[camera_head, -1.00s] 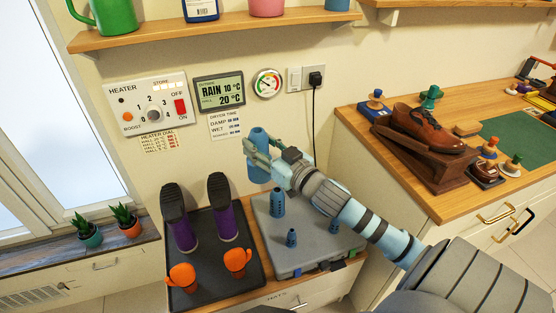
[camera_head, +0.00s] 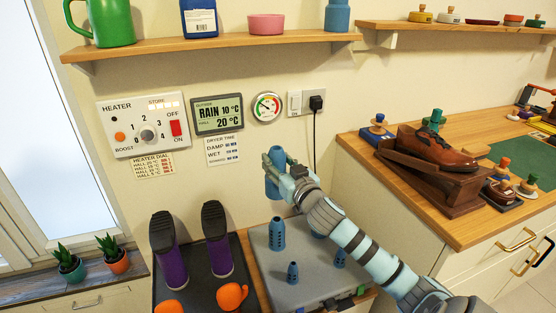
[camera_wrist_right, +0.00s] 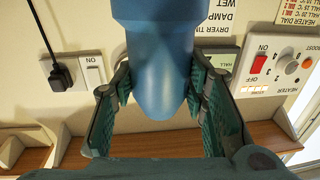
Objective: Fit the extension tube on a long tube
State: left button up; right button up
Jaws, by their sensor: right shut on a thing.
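My right gripper (camera_head: 275,172) is shut on a blue extension tube (camera_head: 273,182). The tube is upright, above the grey dryer box and apart from it. In the right wrist view the extension tube (camera_wrist_right: 160,55) sits between both finger pads of the gripper (camera_wrist_right: 155,88). A tall slotted blue tube (camera_head: 277,236) stands on the grey dryer box (camera_head: 263,262), below the held tube in the head view. Shorter blue tubes (camera_head: 293,272) (camera_head: 340,259) stand nearer the front. Another tube is partly hidden behind my right arm. My left gripper is not in view.
Purple boots (camera_head: 219,252) stand upside down on a dark tray to the left, with orange footwear (camera_head: 231,296) in front. A wall shelf (camera_head: 215,44) hangs above. A counter with a brown shoe (camera_head: 440,152) is to the right.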

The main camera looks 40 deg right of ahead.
notch_tip(320, 180, down, 3)
jog(key=shift+r+b, duration=0.1)
jog(key=shift+b, duration=0.6)
jog(key=shift+f, duration=0.45)
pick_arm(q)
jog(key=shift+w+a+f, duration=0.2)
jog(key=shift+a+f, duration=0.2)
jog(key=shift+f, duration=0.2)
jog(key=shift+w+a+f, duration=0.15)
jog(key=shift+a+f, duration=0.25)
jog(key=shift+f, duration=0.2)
pick_arm(e)
jog(key=shift+r, duration=0.1)
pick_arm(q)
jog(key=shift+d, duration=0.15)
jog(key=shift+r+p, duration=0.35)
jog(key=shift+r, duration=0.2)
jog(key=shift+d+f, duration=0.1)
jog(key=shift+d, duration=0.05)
pick_arm(e)
jog(key=shift+f+b, duration=0.3)
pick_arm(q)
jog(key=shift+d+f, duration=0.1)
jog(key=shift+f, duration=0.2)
pick_arm(e)
jog(key=shift+f, duration=0.1)
